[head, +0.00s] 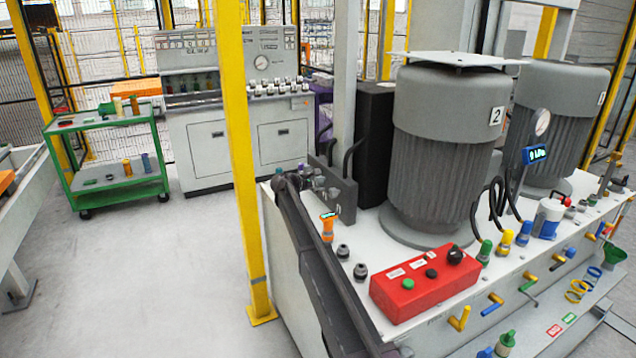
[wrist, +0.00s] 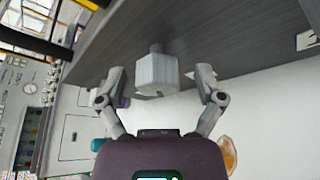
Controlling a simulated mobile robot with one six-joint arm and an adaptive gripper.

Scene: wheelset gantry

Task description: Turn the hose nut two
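In the wrist view, a pale grey, faceted nut (wrist: 157,74) sits on a short dark stub against a dark grey surface (wrist: 225,38). My gripper (wrist: 160,80) is open, with one finger on each side of the nut. Gaps show between both fingers and the nut, so they appear apart from it. The gripper holds nothing. No number shows on this nut, so I cannot tell whether it is hose nut two. I cannot make out my gripper or this nut in the head view.
In the head view, a red button box (head: 424,287), a motor marked 2 (head: 447,130) and several coloured fittings crowd the white bench top (head: 375,245). A yellow post (head: 243,170) stands in front. A green cart (head: 108,150) stands at left. Floor between is clear.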

